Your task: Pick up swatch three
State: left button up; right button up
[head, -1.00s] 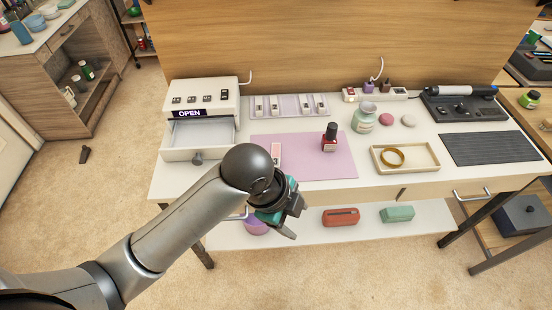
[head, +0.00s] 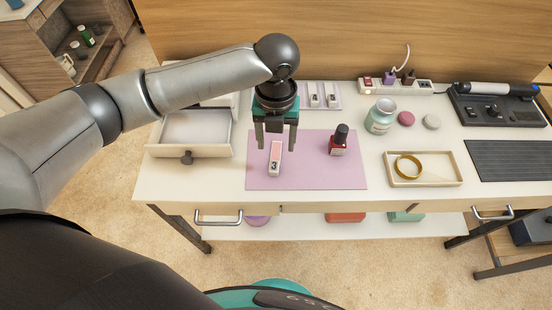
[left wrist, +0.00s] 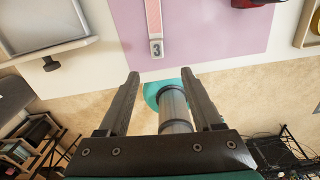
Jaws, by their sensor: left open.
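Swatch three (head: 275,157) is a slim pink strip with a white end marked 3. It lies on the pink mat (head: 315,175) on the table. My left gripper (head: 275,146) is open and empty, pointing down, with its fingers around the far end of the swatch in the head view; I cannot tell its height. In the left wrist view the swatch (left wrist: 155,25) lies beyond the open fingertips of the gripper (left wrist: 160,76), its numbered end nearest. My right gripper is not in view.
A red nail polish bottle (head: 338,142) stands on the mat to the right. An open drawer (head: 190,150) is to the left. A swatch rack (head: 322,97) is behind. A tray (head: 424,180) with a gold ring and a jar (head: 381,117) are to the right.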

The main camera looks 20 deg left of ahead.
pick_arm(q)
jog(key=b, duration=0.1)
send_over(273, 169)
jog(key=f, duration=0.5)
jog(key=shift+w+d+f, duration=0.15)
jog(key=shift+d+f, duration=0.05)
jog(key=shift+d, duration=0.15)
jog(key=shift+f, duration=0.65)
jog(key=f, duration=0.1)
jog(key=f+b, duration=0.1)
jog(key=f, duration=0.1)
jog(key=f+b, duration=0.1)
jog(key=f, duration=0.1)
jog(key=shift+a, duration=0.25)
jog(key=shift+r, duration=0.15)
grip_shut()
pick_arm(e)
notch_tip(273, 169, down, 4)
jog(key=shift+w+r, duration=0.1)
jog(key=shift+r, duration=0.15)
